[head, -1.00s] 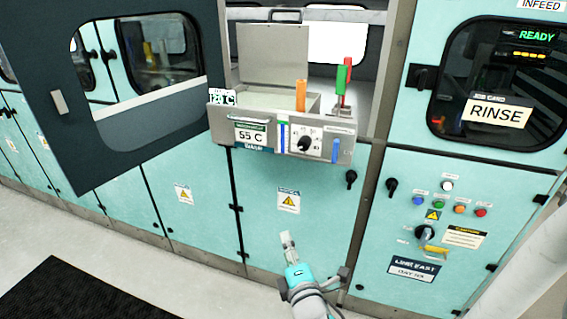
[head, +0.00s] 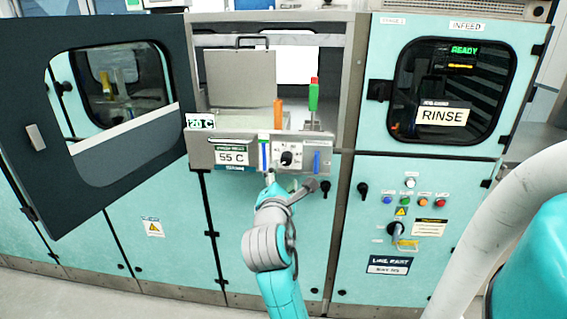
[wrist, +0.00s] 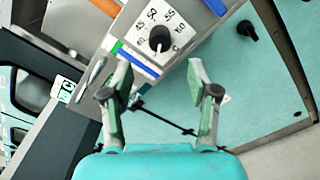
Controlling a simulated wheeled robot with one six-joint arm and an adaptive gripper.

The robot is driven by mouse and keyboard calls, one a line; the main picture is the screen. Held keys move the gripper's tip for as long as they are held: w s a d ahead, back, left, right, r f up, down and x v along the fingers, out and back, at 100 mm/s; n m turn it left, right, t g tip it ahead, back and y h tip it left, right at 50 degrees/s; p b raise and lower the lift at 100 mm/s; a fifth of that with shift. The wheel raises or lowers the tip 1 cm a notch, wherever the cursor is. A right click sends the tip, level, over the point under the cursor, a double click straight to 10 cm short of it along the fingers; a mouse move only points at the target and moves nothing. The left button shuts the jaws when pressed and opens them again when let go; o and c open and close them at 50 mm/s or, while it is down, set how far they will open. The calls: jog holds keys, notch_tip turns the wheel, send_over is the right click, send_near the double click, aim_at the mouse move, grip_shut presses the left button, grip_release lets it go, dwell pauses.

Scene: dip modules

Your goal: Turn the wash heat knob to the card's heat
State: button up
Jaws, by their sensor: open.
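The black wash heat knob (head: 287,158) sits on a white dial plate at the front of the wash module. In the wrist view the knob (wrist: 159,38) shows ahead of my gripper (wrist: 158,82), with dial marks around it that include 50 and 55. A card (head: 232,157) reading 55 C is on the module front, left of the knob. My gripper is open and empty, with a gap between its fingers and the knob.
A dark framed door (head: 95,205) stands open at the left. A blue strip (head: 317,161) is right of the dial. Orange (head: 278,113) and green (head: 313,95) upright parts rise behind the panel. The infeed cabinet with a RINSE card (head: 443,115) is at the right.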

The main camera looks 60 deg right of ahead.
aim_at(286, 162)
jog(key=x, duration=0.8)
jog(key=shift+w+d, duration=0.15)
jog(key=shift+d, duration=0.2)
grip_shut()
